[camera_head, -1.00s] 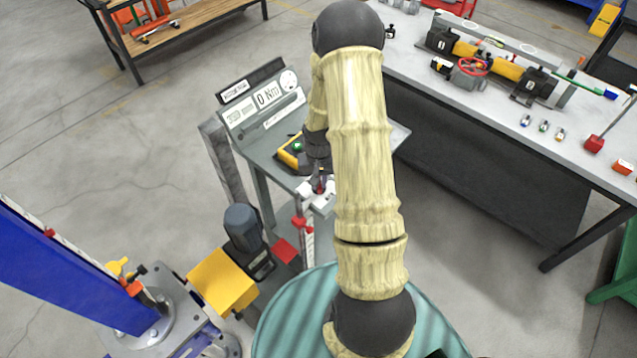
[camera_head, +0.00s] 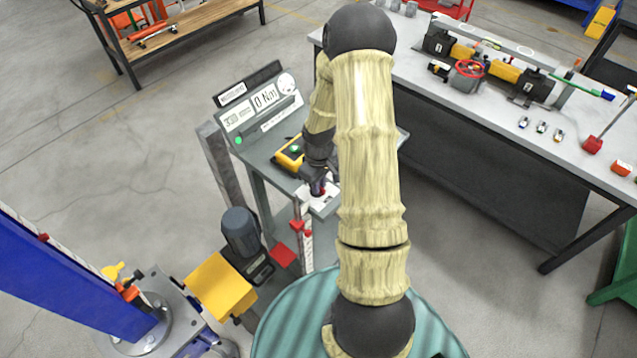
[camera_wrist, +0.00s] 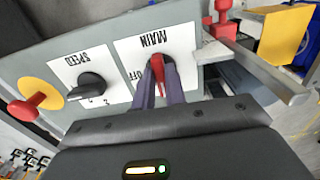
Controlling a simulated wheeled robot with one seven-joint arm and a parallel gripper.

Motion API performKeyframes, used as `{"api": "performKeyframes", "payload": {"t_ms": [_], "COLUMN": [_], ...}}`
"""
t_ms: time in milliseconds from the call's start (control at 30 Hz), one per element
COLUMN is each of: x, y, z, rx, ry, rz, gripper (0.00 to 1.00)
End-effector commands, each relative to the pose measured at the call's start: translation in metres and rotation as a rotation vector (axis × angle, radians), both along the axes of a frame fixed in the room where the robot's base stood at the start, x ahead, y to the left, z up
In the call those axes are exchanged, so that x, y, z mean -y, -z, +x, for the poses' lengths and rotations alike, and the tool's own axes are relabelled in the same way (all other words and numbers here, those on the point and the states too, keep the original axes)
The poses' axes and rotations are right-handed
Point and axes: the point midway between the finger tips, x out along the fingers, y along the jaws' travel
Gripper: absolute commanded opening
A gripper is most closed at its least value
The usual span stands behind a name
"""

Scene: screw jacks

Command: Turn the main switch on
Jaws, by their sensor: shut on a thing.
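The main switch (camera_wrist: 158,72) is a red handle on a white plate marked MAIN and OFF, upside down in the wrist view. My gripper (camera_wrist: 161,84) has its two dark fingers on either side of the red handle and is shut on it. The handle stands nearly upright in that view, slightly tilted; its exact setting is hard to tell. In the head view my gripper (camera_head: 318,186) is down at the white plate (camera_head: 325,203) at the stand's front edge and hides most of the switch.
Left of the main switch in the wrist view are a black SPEED knob (camera_wrist: 91,86) and a red button on a yellow disc (camera_wrist: 44,97). A red-topped post (camera_wrist: 222,20) stands close at right. The display panel (camera_head: 262,105) reads 0 Nm and has a green dot.

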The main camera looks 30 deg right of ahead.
Motion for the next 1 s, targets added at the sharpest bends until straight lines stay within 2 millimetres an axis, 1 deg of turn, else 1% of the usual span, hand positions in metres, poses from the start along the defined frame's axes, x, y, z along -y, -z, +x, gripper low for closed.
{"api": "performKeyframes", "payload": {"t_ms": [33,467,500,567,600,867,1000], "x": [-0.0006,-0.0007,-0.0007,-0.0007,-0.0006,-0.0001,0.0002], "y": [-0.0014,-0.0016,-0.0016,-0.0015,-0.0013,-0.0008,-0.0057], "z": [0.0023,0.0026,0.0026,0.0025,0.0022,0.001,0.0012], "rx": [0.006,0.008,0.008,0.006,0.006,0.003,0.004], "ry": [-0.01,-0.023,-0.023,-0.022,-0.022,-0.019,-0.018], "rz": [0.0,0.0,0.0,0.0,0.0,0.0,-0.001], "gripper": [0.0,0.0,0.18,0.3,0.35,0.35,0.35]}}
